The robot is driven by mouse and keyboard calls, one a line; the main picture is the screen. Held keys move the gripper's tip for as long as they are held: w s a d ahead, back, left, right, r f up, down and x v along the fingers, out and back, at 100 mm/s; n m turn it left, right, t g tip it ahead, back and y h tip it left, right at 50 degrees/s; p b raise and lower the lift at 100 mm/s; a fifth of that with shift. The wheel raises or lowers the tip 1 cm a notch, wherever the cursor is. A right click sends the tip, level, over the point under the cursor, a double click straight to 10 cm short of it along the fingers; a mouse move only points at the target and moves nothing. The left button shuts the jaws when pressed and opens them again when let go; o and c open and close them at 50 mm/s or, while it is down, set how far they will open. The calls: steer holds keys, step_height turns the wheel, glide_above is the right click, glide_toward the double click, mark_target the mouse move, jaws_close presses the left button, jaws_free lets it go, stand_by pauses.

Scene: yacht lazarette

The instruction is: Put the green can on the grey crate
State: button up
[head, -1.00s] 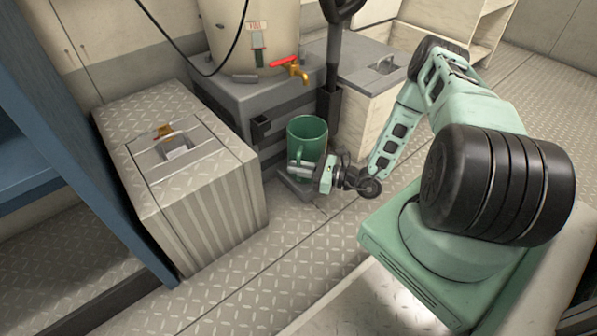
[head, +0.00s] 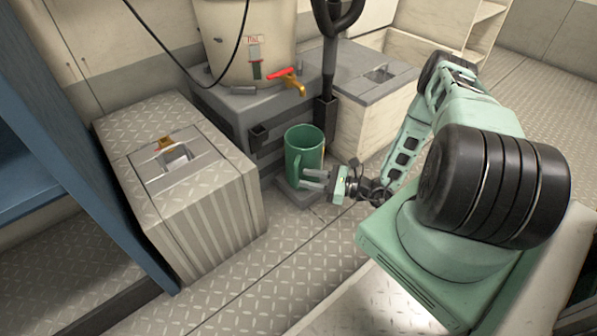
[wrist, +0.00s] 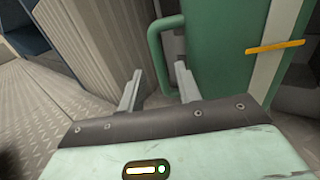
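The green can (head: 307,143), a tall cylinder with a side handle, stands upright on a low grey slab (head: 290,201) on the floor, in front of a grey block. In the wrist view its green wall (wrist: 222,45) fills the upper right, and its handle (wrist: 156,48) lies ahead between the fingertips. My gripper (head: 308,179) is open at the can's lower side; its two fingers are apart in the wrist view (wrist: 160,72). I cannot tell whether they touch it. A grey ridged box with a tread-plate lid (head: 205,205), possibly the grey crate, stands left of the can.
A cream barrel (head: 240,35) with a red-handled tap sits on the grey block (head: 222,98) behind the can. A black post (head: 328,75) rises close behind the can. A blue shelf unit (head: 50,130) borders the left. Tread-plate floor (head: 240,290) is clear in front.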

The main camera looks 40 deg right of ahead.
steer(key=p+v, duration=0.3)
steer(key=v, duration=0.4)
steer(key=w+a+r+n+g+y, duration=0.2)
steer(key=a+r+n+g, duration=1.6)
steer(key=r, duration=0.2)
steer(key=s+a+r+n+t+h, duration=0.3)
steer(key=s+a+r+n+h, duration=0.9)
steer(key=s+r+n, duration=0.4)
steer(key=shift+s+a+n, duration=0.4)
steer(key=shift+a+n, duration=0.25)
steer(key=shift+n, duration=0.45)
step_height(320, 180, up, 50)
steer(key=p, duration=4.9)
